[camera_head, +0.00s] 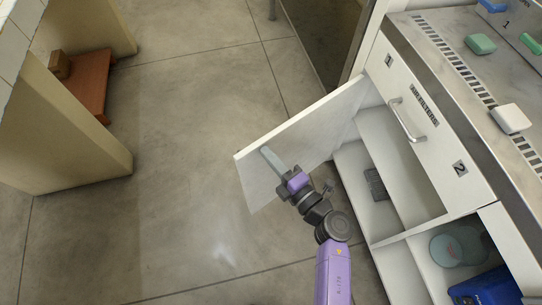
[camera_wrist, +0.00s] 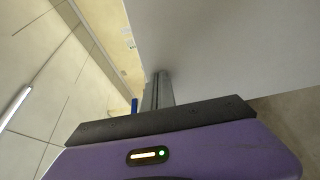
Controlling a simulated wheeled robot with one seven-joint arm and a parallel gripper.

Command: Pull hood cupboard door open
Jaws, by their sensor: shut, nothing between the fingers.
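The hood cupboard door (camera_head: 300,132) is a white panel below the hood. It stands swung well out from the cabinet, with its inner face and top edge visible in the head view. My gripper (camera_head: 268,154) is shut and empty. Its grey fingers lie in front of the door's inner face, near the free edge. In the wrist view the fingers (camera_wrist: 158,90) are together beside the pale door panel (camera_wrist: 225,50). I cannot tell whether they touch it. The door's outer face and any handle on it are hidden.
The open cupboard (camera_head: 390,165) has shelves with a dark grey item (camera_head: 376,184). A drawer with a metal handle (camera_head: 406,120) is above it. The right compartment holds pale round dishes (camera_head: 458,246) and a blue object (camera_head: 487,289). The floor (camera_head: 190,150) left of the door is clear.

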